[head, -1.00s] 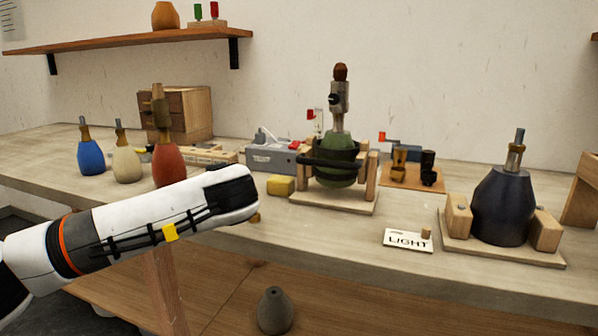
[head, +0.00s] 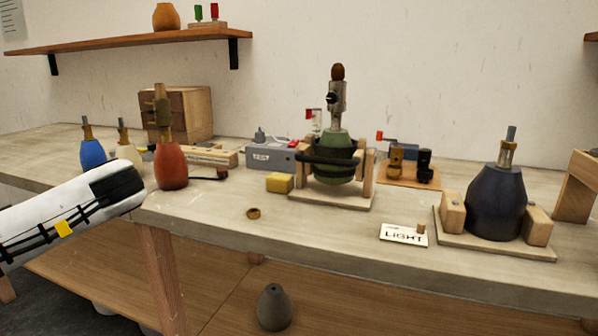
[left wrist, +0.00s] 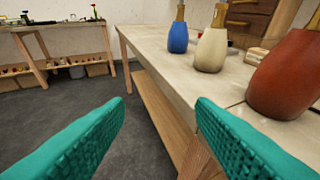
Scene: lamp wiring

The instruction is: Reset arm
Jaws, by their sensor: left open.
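My left arm comes in from the left in the head view, in front of the table's left part; its fingers are hidden there. In the left wrist view my left gripper (left wrist: 160,125) shows two teal fingers spread apart with nothing between them. They are off the table's front edge, over the floor. Beyond them stand a blue lamp base (left wrist: 178,37), a cream lamp base (left wrist: 211,50) and a red lamp base (left wrist: 287,75). In the head view a green lamp base (head: 333,150) stands in a wooden cradle, and a dark navy lamp base (head: 496,202) stands between wooden blocks. My right gripper is not in view.
The wooden table (head: 330,230) has free room along its front. A brass ring (head: 253,213), a yellow block (head: 280,183), a grey box (head: 272,154) and a LIGHT card (head: 403,235) lie on it. A grey vase (head: 274,307) stands on the lower shelf.

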